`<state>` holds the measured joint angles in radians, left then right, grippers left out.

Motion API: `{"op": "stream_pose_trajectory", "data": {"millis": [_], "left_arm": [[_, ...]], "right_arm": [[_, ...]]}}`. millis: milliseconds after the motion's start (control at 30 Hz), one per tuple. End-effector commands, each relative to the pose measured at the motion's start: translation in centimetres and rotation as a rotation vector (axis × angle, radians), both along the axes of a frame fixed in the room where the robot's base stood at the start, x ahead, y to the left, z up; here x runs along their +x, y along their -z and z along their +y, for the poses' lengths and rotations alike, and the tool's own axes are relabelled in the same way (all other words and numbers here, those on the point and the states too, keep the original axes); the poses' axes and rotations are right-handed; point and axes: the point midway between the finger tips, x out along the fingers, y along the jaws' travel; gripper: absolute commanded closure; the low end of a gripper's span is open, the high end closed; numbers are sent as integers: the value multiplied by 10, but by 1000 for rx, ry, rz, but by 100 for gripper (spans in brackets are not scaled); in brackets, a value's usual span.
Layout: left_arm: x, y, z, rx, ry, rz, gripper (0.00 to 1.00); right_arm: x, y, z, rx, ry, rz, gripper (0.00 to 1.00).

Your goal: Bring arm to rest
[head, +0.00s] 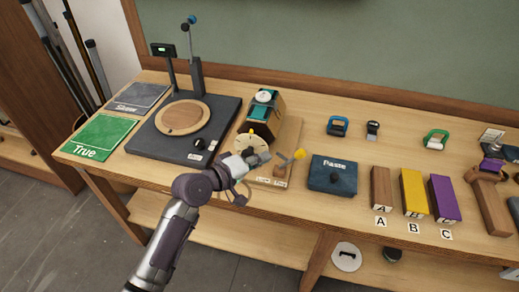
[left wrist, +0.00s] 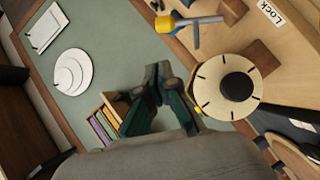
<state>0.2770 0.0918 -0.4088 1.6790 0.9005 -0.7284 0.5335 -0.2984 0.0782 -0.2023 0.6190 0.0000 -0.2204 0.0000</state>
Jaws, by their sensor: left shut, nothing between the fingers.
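My left arm (head: 176,225) reaches up from the bottom of the head view. My left gripper (head: 262,157) is at its end, in front of the cream dial (head: 241,143) near the bench's front edge. In the left wrist view the left gripper (left wrist: 157,75) has its dark fingers together with nothing between them. The dial with a black knob (left wrist: 236,87) is to the right of the fingers there, apart from them. My right gripper is in neither view.
The wooden bench (head: 300,125) holds a turntable base (head: 140,140), a blue Paste box (head: 333,176) and blocks A (head: 381,187), B (head: 413,192) and C (head: 444,198). A yellow-tipped piece (head: 298,154) is close right of the gripper. Open floor (head: 60,240) is front left.

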Motion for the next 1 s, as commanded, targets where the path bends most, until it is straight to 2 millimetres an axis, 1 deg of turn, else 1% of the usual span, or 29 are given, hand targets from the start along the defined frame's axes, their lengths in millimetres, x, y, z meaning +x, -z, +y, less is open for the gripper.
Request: {"op": "stream_pose_trajectory", "data": {"millis": [33,167,267,367,433,467,500,600,700,800,1000], "left_arm": [[0,0,0,0,0,0,100],[0,0,0,2,0,-1,100],[-11,10,4,42,9,-3,100],[-42,36,19,167,29,-7,100],[-75,60,39,306,53,-6,100],[-91,71,50,375,63,-4,100],[-113,84,67,470,78,4,100],[-159,107,106,675,109,38,100],[-194,118,137,819,134,78,100],[-222,124,162,926,156,119,100],[-267,125,203,1089,191,197,100]], "right_arm": [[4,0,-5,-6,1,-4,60],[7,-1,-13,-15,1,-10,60],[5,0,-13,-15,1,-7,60],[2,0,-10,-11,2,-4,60],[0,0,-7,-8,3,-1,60],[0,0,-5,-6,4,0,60],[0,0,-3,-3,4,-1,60],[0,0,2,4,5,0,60],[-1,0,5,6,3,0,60],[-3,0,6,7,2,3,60],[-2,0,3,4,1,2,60]]}}
